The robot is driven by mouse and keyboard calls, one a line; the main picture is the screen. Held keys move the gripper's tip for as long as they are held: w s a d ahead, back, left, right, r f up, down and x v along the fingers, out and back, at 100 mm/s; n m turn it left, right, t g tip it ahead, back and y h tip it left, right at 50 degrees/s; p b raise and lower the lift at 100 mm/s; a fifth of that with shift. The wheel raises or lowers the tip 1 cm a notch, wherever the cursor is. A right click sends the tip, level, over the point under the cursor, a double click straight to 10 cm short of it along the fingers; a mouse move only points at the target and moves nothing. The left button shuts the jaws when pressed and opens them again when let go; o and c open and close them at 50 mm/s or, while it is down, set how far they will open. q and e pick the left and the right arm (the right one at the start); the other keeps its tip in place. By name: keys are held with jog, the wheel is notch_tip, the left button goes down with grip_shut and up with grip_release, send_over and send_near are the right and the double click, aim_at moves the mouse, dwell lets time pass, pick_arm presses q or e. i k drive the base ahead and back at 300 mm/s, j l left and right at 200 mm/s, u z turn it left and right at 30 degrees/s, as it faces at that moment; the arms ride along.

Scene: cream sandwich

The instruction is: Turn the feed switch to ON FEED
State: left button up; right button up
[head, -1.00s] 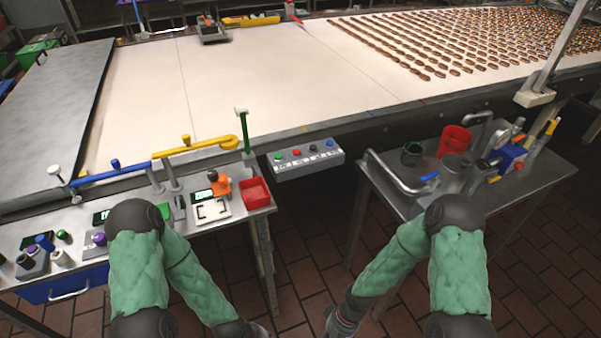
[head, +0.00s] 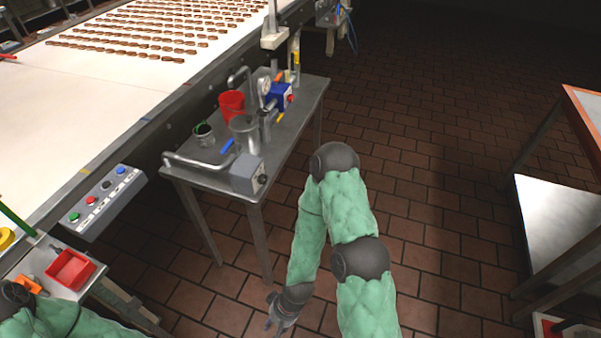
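A grey box (head: 246,174) with a dark round knob on its right face sits at the near corner of the metal side table (head: 290,112). A button panel (head: 103,203) with green, red, black and blue buttons is fixed along the conveyor's near edge. No ON FEED lettering is readable, so I cannot tell which of these carries the feed switch. My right gripper (head: 272,312) hangs low over the floor, in front of the side table and apart from everything. Its fingers are too small to judge. My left gripper is out of view; only part of that arm shows at lower left.
The side table also holds a red cup (head: 232,106), a clear container (head: 244,133), a bent pipe and a blue device (head: 279,96). A red tray (head: 71,270) is at lower left. A shelved cart (head: 560,215) stands at right. Tiled floor between is open.

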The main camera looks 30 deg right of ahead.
aim_at(262, 179)
jog(key=z, duration=0.75)
